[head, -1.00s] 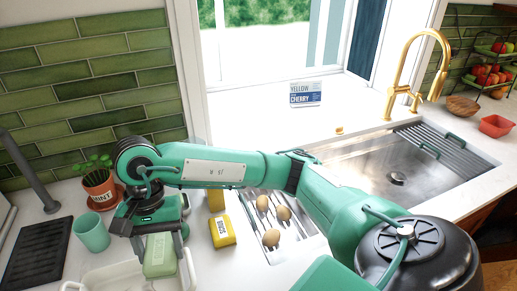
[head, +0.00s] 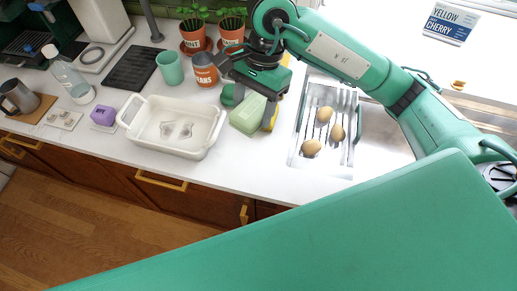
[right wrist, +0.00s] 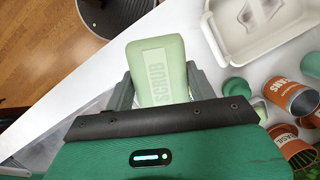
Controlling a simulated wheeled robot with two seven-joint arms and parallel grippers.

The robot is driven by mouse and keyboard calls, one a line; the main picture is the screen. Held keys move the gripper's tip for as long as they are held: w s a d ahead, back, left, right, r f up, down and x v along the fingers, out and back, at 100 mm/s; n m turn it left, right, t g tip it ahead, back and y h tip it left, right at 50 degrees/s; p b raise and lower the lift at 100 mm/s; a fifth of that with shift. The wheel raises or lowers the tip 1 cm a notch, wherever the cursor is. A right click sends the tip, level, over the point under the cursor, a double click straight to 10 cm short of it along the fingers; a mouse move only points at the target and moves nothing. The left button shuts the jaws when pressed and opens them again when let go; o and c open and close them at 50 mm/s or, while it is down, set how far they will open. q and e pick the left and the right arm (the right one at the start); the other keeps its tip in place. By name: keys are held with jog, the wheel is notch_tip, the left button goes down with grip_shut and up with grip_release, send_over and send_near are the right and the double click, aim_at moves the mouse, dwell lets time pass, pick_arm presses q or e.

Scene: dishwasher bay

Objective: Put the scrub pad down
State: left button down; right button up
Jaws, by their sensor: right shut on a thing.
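The scrub pad (head: 248,115) is a pale green block, right of the white baking dish and partly in front of a yellow box. In the right wrist view the pad (right wrist: 157,68) shows raised lettering reading SCRUB. My right gripper (head: 256,92) is shut on it, with one dark finger (right wrist: 122,97) and the other finger (right wrist: 199,82) on either side. The pad hangs below the gripper over the counter. I cannot tell whether its underside touches the countertop (head: 222,175). My left gripper is not in view.
The white baking dish (head: 200,149) stands left of the pad. A mint cup (head: 170,68) and an orange-labelled can (head: 205,72) are behind. The yellow box (head: 271,120) is close on the right, before a tray (head: 343,168) with brown egg-shaped items. Counter in front is clear.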

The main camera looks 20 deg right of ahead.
aim_at(252, 159)
notch_tip(252, 159, down, 17)
jog(key=p, duration=0.4)
jog(key=shift+f, duration=0.1)
jog(key=shift+f+b, duration=0.2)
jog(key=shift+b, duration=0.1)
jog(key=o, duration=1.1)
jog(key=shift+r, duration=0.1)
jog(key=shift+r, duration=0.1)
jog(key=shift+w+d+r, duration=0.1)
jog(key=shift+r, duration=0.1)
jog(key=shift+b+v, duration=1.85)
jog(key=shift+v, duration=3.95)
